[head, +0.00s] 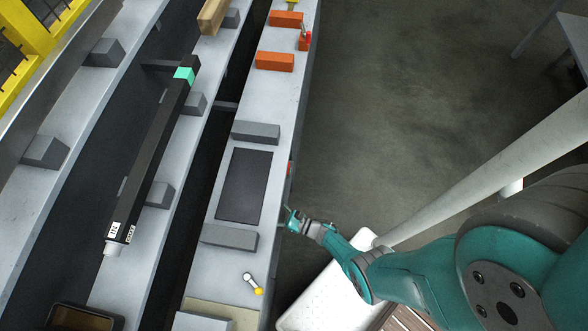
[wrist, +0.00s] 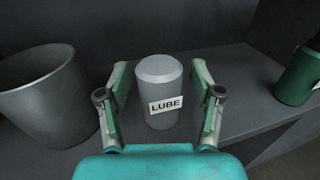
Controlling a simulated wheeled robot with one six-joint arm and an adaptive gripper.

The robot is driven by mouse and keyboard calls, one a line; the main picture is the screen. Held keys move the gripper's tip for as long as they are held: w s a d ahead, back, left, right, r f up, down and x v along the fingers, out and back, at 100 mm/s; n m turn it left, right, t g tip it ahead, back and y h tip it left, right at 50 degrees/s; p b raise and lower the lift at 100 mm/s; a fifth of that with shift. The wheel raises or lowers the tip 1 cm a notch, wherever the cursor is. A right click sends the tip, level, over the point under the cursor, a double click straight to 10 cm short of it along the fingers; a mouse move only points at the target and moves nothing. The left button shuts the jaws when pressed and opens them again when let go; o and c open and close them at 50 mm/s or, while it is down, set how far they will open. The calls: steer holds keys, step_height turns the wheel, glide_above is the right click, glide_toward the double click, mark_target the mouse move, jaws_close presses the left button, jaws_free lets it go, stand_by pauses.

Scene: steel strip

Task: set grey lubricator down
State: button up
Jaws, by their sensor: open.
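The grey lubricator (wrist: 160,92) is a light grey cylinder with a bevelled top and a white LUBE label. In the wrist view it stands upright on a dark grey surface (wrist: 235,92). My gripper (wrist: 160,70) is open, with one finger on each side of the lubricator and a narrow gap showing at both sides. In the head view my gripper (head: 290,221) is at the right edge of the light grey strip. The lubricator cannot be made out in the head view.
A grey bin (wrist: 42,98) stands left of the lubricator, and a green container (wrist: 296,78) stands to the right. In the head view, orange blocks (head: 274,61), grey blocks (head: 229,237) and a dark plate (head: 245,185) lie on the strip. A white surface (head: 328,300) is below my arm.

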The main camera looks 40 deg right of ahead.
steer(key=v, duration=0.4)
steer(key=shift+s+d, duration=0.15)
steer(key=v, duration=0.7)
steer(key=shift+s, duration=0.3)
